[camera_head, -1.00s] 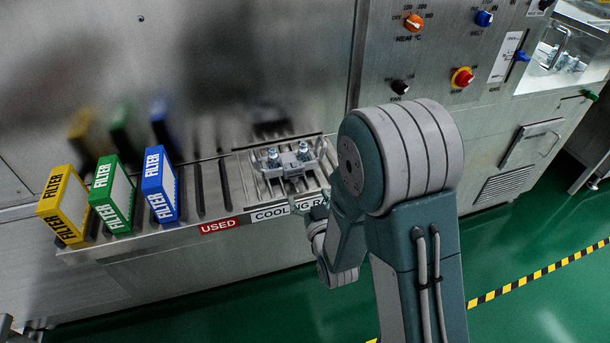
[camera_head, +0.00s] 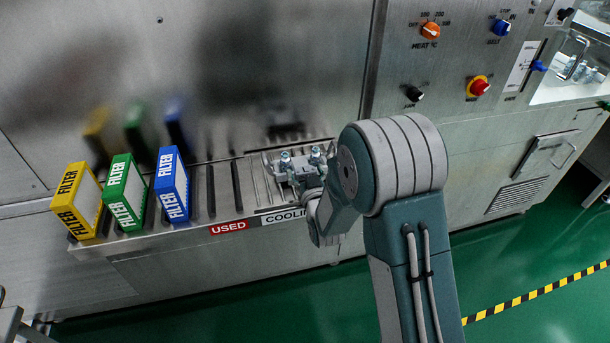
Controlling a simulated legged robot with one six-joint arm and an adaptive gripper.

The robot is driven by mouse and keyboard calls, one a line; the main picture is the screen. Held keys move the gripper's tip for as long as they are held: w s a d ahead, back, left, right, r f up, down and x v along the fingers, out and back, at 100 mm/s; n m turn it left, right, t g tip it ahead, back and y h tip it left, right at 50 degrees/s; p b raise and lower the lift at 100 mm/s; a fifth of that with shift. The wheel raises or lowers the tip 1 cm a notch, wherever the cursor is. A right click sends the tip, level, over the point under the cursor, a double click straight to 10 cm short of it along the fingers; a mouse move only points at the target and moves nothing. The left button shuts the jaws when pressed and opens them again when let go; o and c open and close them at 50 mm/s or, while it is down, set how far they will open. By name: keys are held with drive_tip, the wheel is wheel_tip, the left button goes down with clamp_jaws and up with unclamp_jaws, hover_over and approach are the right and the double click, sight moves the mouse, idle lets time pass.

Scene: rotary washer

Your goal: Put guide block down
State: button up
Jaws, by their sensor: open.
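The guide block (camera_head: 299,163) is a grey metal piece with two bright upright fittings on top. It sits on the slatted cooling rack, level as far as I can see. My gripper (camera_head: 308,186) is at the near side of the block, low over the rack's front edge. It is open, but my wrist and forearm hide most of it. I cannot tell whether its fingers touch the block or stand around part of it.
Yellow (camera_head: 77,200), green (camera_head: 124,193) and blue (camera_head: 172,185) filter boxes stand in the slots at left. The red USED label (camera_head: 229,227) is on the front edge. Empty slots lie between the blue box and the block. A steel panel rises behind; knobs (camera_head: 431,31) are at upper right.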

drive_tip(key=c, duration=1.1)
